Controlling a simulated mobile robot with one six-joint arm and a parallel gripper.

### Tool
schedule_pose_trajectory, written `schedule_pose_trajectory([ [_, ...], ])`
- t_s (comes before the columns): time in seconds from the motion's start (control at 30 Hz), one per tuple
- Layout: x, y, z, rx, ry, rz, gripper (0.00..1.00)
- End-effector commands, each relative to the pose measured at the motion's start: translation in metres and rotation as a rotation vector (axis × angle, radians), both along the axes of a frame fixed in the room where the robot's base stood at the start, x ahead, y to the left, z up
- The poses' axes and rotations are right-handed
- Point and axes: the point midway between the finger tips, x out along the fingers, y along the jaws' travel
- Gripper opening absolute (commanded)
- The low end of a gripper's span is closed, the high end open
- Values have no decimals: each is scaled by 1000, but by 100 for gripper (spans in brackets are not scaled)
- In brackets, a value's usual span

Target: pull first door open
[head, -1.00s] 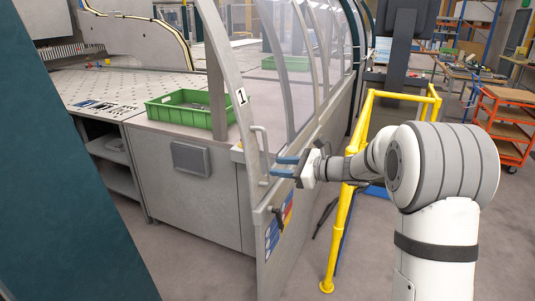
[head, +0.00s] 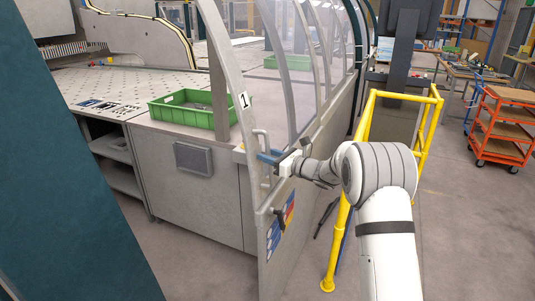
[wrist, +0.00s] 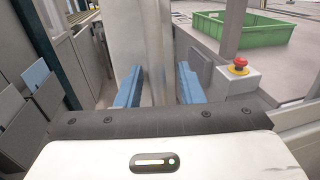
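The first door (head: 238,78) is a grey curved frame with a clear pane and a "1" label, at the middle of the head view. Its pale upright handle (head: 264,139) is on the door's near edge. My gripper (head: 268,158) is at the handle, and its blue fingers point left towards it. In the wrist view the two blue fingers of my gripper (wrist: 158,85) are apart, with a pale upright bar, seemingly the handle (wrist: 158,65), between them. I see gaps on both sides, so the fingers do not look closed on it.
A yellow guard rail (head: 345,215) stands right of the door, close to my arm. A green crate (head: 185,108) sits on the machine table behind the door. The wrist view shows a red stop button (wrist: 238,66) to the right. An orange trolley (head: 497,130) stands far right.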

Motion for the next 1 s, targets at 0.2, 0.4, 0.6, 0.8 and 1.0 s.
schedule_pose_trajectory([
  [0.2, 0, 0, 0, 0, -1, -1, 34],
  [0.4, 0, 0, 0, 0, -1, -1, 19],
  [0.6, 1, -1, 0, 0, -1, -2, 2],
  [0.8, 1, -2, 0, 0, -1, -3, 0],
  [1.0, 1, 5, 0, 0, -1, -3, 0],
])
